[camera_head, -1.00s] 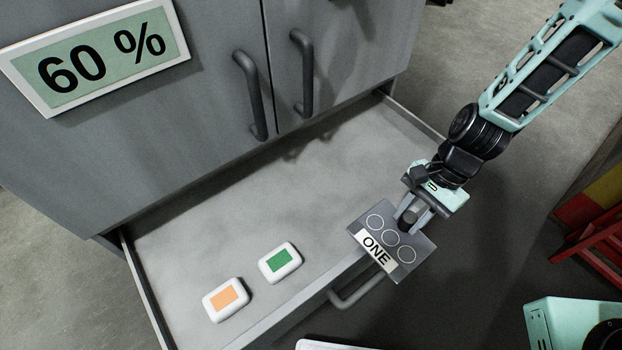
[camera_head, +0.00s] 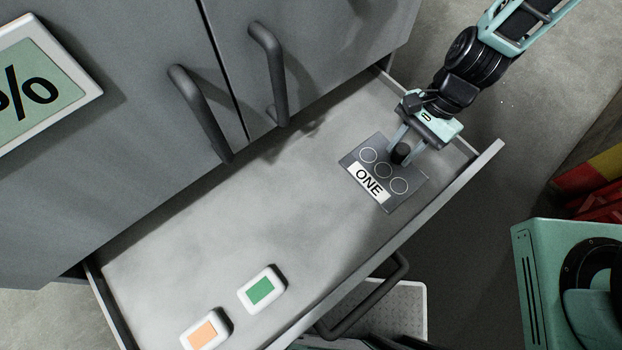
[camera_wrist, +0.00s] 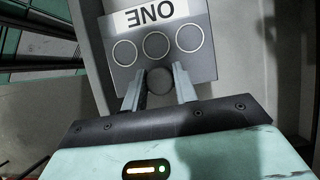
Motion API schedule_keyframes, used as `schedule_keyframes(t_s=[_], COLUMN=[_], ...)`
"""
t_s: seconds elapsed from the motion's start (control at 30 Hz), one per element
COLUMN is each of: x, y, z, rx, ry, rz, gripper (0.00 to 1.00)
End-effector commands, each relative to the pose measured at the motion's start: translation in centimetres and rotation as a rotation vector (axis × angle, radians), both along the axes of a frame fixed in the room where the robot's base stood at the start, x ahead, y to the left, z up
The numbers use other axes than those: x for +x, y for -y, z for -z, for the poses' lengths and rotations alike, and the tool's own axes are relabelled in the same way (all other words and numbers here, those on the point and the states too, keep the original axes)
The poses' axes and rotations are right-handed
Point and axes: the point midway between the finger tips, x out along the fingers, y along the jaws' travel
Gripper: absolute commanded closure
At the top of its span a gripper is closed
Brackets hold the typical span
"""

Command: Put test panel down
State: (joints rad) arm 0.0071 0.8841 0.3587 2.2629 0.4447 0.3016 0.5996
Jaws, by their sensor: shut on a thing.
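The test panel (camera_head: 385,198) is a flat grey plate with a white label "ONE", three ring outlines and a dark round knob. It is over the right part of the open drawer (camera_head: 200,250), inside its walls. My gripper (camera_head: 400,153) is shut on the panel's knob. In the wrist view the panel (camera_wrist: 192,62) lies ahead of the fingers, with the knob between the fingertips (camera_wrist: 160,82). I cannot tell for sure whether the panel touches the drawer floor.
A white block with a green top (camera_head: 262,289) and one with an orange top (camera_head: 206,330) lie in the drawer's left part. The drawer's middle is clear. The grey cabinet front has two vertical handles (camera_head: 203,110) (camera_head: 270,70). The drawer's front wall (camera_head: 440,195) runs along the near side.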

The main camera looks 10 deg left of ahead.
Motion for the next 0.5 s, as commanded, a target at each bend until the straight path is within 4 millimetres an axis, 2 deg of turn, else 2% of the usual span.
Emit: schedule_keyframes(t_s=[0.23, 0.5], x=[0.0, -0.1], y=[0.0, 0.0], z=[0.4, 4.1], rx=[0.001, 0.001], ry=[-0.002, -0.005], rz=[0.0, 0.002], gripper=[1.0, 1.0])
